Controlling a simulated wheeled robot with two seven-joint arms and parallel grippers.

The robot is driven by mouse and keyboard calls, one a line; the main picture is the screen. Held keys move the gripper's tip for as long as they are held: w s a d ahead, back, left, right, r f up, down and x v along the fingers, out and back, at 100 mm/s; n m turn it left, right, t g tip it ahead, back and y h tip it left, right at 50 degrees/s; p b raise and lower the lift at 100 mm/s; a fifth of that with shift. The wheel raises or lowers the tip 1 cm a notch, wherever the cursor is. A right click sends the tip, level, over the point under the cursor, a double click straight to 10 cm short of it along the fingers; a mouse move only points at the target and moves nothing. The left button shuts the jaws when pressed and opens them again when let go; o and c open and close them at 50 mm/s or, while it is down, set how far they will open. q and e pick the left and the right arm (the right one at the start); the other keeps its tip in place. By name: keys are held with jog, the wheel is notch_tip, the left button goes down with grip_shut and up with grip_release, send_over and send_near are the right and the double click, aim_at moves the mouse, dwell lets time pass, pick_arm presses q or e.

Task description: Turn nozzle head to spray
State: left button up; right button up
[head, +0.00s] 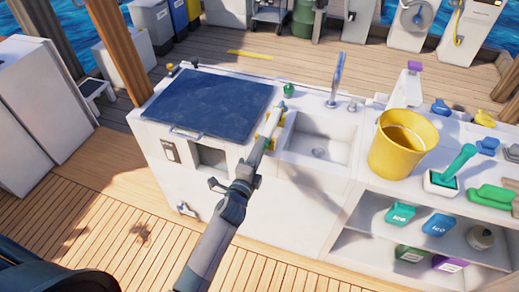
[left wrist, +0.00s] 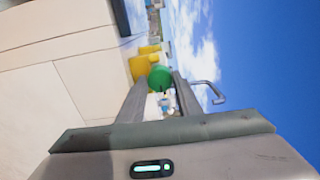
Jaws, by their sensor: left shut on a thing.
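My left gripper (head: 266,143) reaches in from below to the sink counter's front edge, left of the basin. It is shut on a small round green part, which looks like the nozzle head (left wrist: 160,77). The green part sits between the fingertips in the left wrist view. In the head view the fingers mostly hide it. A yellow piece (head: 267,125), perhaps its holder or body, is right beside the fingertips; yellow also shows behind the green part in the left wrist view (left wrist: 140,66). The nozzle's setting cannot be made out. My right gripper is not in view.
A dark hatch lid (head: 212,103) lies closed left of the gripper. The sink (head: 318,150) with a tall tap (head: 336,78) is to the right. A yellow bucket (head: 402,145) and a green brush (head: 457,165) stand on the right counter. Wooden deck lies clear in front.

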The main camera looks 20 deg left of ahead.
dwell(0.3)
pick_arm(q)
jog(key=o, duration=1.1)
jog(key=shift+c, duration=0.2)
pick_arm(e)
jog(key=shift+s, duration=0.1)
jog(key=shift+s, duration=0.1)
pick_arm(q)
jog(key=s+b, duration=0.3)
jog(key=s, duration=1.4)
jog(key=shift+s+a, duration=0.15)
jog(key=shift+a, duration=0.2)
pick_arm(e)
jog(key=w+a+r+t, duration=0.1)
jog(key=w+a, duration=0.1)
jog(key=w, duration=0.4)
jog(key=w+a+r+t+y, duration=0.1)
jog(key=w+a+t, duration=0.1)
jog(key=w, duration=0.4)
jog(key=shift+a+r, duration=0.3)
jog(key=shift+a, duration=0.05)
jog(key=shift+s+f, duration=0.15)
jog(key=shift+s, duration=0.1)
pick_arm(q)
jog(key=shift+f, duration=0.1)
